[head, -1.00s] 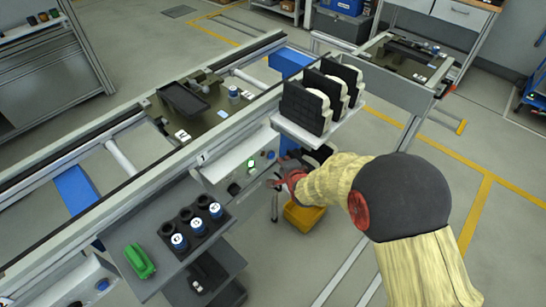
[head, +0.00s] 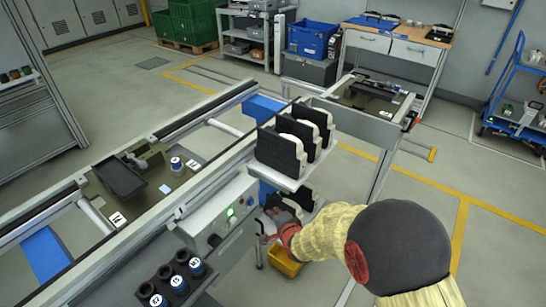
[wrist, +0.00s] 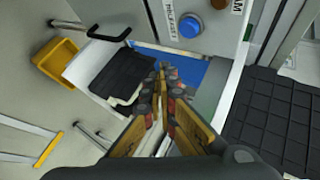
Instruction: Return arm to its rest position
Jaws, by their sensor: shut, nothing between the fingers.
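My gripper (wrist: 162,85) shows in the wrist view with its two fingers together and nothing between them. In the head view my gripper (head: 270,225) is partly hidden at the end of my cream-sleeved arm, beside the conveyor's control panel (head: 222,222) and below the shelf of black racks. In the wrist view its fingertips point toward a white-edged tray holding a black item (wrist: 125,75) and a blue surface (wrist: 195,70). I cannot tell whether the fingertips touch anything.
A shelf with several black racks (head: 280,152) overhangs close to my gripper. A yellow bin (head: 285,262) sits low beneath it, also in the wrist view (wrist: 57,62). A blue button (wrist: 190,25) is on the panel. Open floor (head: 425,200) lies to the right.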

